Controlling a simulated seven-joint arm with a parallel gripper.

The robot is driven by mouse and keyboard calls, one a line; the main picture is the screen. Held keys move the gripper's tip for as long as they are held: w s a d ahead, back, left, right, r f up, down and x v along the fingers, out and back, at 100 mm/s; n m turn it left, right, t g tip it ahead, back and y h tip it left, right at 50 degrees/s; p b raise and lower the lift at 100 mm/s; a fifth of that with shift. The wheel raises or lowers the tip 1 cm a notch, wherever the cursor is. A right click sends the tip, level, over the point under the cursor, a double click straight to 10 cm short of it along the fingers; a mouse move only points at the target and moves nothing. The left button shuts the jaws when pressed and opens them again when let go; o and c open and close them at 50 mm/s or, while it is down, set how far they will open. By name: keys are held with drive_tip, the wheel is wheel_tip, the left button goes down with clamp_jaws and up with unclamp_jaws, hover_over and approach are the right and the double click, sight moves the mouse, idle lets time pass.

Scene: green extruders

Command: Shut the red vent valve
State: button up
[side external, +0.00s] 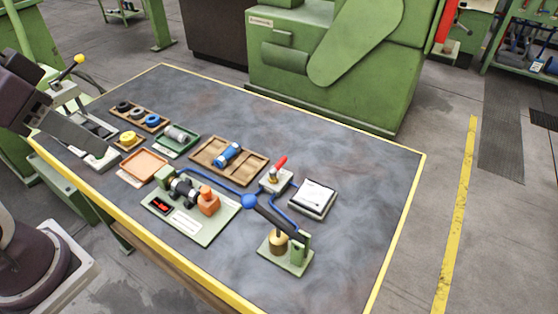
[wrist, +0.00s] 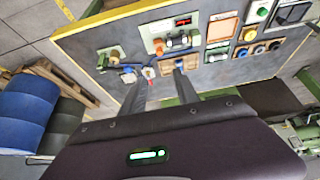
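The red vent valve (side external: 280,162) has a red handle on a brass stem and a small pale base, right of the table's middle in the side external view. Its handle tilts up to the right. A small red patch that looks like the handle (wrist: 148,73) shows in the wrist view, close beside the left fingertip in the picture.
Blue piping runs by the valve. A black lever with a blue ball (side external: 249,201) stands in front of it. The table's right end (side external: 375,185) is bare.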

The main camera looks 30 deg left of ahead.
drive_tip(key=w+d+r+g, duration=0.1)
drive_tip(key=w+d+r, duration=0.1)
drive_tip(key=w, duration=0.8)
drive_tip(key=g+h, duration=0.2)
drive_tip(key=g, duration=0.2)
hover_over(280, 161)
drive_tip(key=a, duration=0.2)
wheel_tip(280, 161, down, 21)
drive_tip(key=f, duration=0.3)
drive_tip(key=d+f, duration=0.1)
drive_tip(key=f, duration=0.5)
drive_tip(key=shift+d+f, duration=0.1)
drive_tip(key=shift+d, duration=0.2)
drive_tip(key=shift+c, duration=0.3)
clamp_jaws()
